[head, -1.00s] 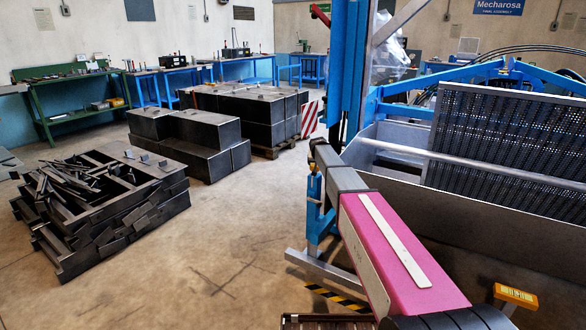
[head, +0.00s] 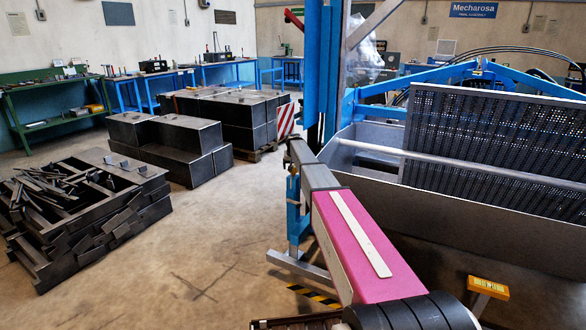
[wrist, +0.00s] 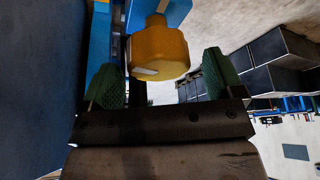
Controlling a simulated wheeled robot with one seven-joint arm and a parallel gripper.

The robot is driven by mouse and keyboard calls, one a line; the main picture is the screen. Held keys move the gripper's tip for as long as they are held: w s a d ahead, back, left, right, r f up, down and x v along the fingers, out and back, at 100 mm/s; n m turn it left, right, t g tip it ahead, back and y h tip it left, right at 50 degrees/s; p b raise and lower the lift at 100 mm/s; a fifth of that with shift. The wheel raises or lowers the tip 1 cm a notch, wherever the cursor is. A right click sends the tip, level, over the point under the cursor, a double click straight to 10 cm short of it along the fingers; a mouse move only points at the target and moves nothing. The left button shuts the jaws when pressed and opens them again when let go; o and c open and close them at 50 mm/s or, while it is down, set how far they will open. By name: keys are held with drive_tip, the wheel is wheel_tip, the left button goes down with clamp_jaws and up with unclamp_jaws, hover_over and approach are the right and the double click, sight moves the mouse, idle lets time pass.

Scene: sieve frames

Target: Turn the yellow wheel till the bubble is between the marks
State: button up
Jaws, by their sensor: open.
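The yellow wheel (wrist: 158,48) shows in the wrist view, mounted on a blue part (wrist: 172,10), with a pale mark low on its side. My gripper (wrist: 160,62) is open, with one green-padded finger on each side of the wheel. A gap shows between the wheel and the right finger; the left finger is closer, and I cannot tell if it touches. A yellow level (head: 488,287) with a small window stands on a post at the lower right of the head view. Its bubble and marks are too small to read. The wheel and my fingers cannot be made out in the head view.
A blue and grey machine with a perforated panel (head: 490,140) fills the right. A blue post on a grey foot (head: 298,265) stands by my arm's far end. Dark metal blocks (head: 170,145) and a stack of steel frames (head: 85,215) stand left. The floor between is clear.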

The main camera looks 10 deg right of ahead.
drive_tip(key=shift+w+f, duration=0.25)
drive_tip(key=shift+f, duration=0.25)
drive_tip(key=c, duration=0.9)
drive_tip(key=shift+d, duration=0.1)
drive_tip(key=shift+n+y, duration=0.5)
drive_tip(key=shift+n, duration=1)
drive_tip(key=o, duration=0.9)
drive_tip(key=shift+s+r, duration=0.1)
